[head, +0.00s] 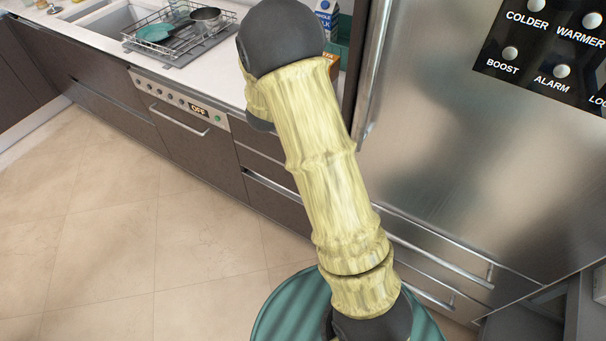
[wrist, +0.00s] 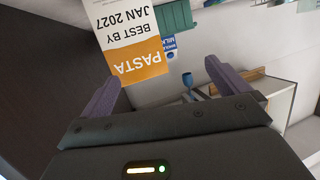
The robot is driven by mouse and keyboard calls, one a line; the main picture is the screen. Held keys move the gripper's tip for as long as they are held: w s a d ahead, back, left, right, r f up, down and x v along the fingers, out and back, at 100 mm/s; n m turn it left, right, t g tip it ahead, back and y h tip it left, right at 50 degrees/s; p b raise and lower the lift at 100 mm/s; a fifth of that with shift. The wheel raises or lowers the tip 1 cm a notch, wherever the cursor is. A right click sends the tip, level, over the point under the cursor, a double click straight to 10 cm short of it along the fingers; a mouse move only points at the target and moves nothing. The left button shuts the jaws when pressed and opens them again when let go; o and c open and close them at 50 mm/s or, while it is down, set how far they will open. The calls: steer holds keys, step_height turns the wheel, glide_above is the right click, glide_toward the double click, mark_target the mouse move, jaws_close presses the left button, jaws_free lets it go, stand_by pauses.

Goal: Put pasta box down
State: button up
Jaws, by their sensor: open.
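The pasta box (wrist: 125,35), white with an orange PASTA band, shows in the wrist view with its text upside down. It is beyond the fingers, nearer the left one, and its top in the picture is cut off. My gripper (wrist: 164,69) is open, with its two purple fingers wide apart. I cannot tell whether the left finger touches the box. In the head view my arm hides the gripper. A small orange patch beside the arm may be part of the box; I cannot tell.
A blue-and-white milk carton (head: 326,14) stands at the back of the counter (head: 110,27), beside a green container (head: 342,50). A dish rack (head: 180,33) holding a pot (head: 207,17) is further left. A steel fridge (head: 450,150) rises close right of my arm.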

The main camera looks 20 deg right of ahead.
steer(key=s+a+f+n+g+y, duration=0.1)
steer(key=s+a+n+g+y, duration=0.2)
steer(key=s, duration=0.4)
steer(key=s+a+n+g+y, duration=0.1)
steer(key=s+a+n+y, duration=0.1)
steer(key=s+a+y, duration=0.4)
steer(key=s+f+n+g, duration=0.2)
steer(key=s+g, duration=0.3)
steer(key=s, duration=1.3)
steer(key=shift+d+n+g, duration=0.3)
steer(key=shift+n, duration=0.1)
steer(key=shift+s, duration=0.1)
